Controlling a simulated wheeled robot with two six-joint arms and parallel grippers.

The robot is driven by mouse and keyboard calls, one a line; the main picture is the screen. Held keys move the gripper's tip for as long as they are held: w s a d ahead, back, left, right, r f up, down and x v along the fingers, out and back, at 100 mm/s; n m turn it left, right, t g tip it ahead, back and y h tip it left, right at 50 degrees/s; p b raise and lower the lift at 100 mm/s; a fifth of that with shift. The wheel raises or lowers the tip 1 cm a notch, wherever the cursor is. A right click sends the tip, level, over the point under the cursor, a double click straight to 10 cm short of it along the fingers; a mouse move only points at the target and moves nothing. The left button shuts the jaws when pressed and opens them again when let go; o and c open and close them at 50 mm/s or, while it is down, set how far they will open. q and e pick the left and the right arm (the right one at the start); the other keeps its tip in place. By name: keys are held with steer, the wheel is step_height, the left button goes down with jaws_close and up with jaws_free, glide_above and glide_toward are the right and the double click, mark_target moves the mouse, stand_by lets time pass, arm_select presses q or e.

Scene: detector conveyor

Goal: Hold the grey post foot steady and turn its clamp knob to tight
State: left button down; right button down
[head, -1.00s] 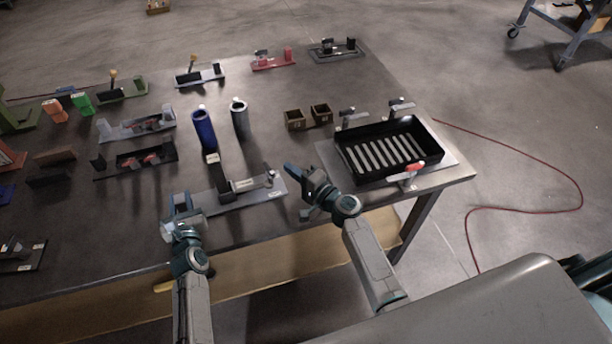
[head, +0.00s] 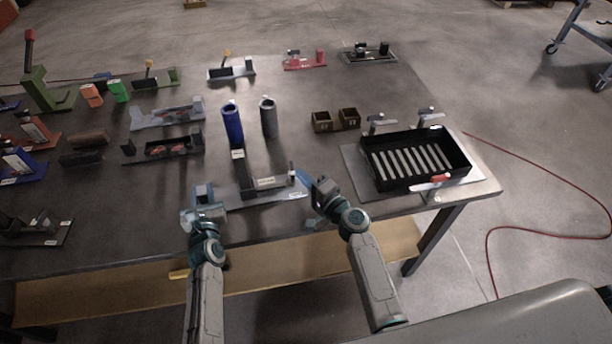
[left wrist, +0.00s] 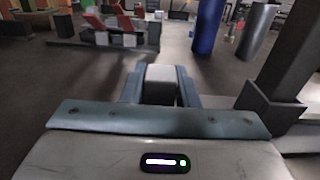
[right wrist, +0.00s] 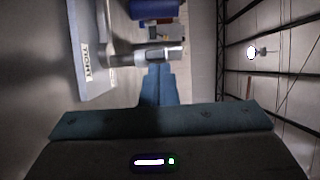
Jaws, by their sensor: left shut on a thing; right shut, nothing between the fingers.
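The grey post foot is a long grey plate (head: 238,197) near the table's front edge, with a dark bracket in its middle. The bracket's dark upright shows at the right of the left wrist view (left wrist: 285,75). My left gripper (head: 203,194) is shut on the light grey block (left wrist: 161,84) at the plate's left end. The clamp knob (head: 292,172) stands at the right end. In the right wrist view the knob (right wrist: 150,55) is a grey and black stem beside a TIGHT label (right wrist: 87,62). My right gripper (right wrist: 158,80) is shut and empty close beside the knob; I cannot tell whether they touch.
A black slatted tray (head: 374,179) with clamps stands to the right. A blue cylinder (head: 232,122) and a grey cylinder (head: 269,118) stand behind the foot, with small brown boxes (head: 322,122) to their right. Other fixtures fill the left and back of the table.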

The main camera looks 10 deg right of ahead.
steer(key=shift+s+a, duration=0.1)
steer(key=shift+a, duration=0.15)
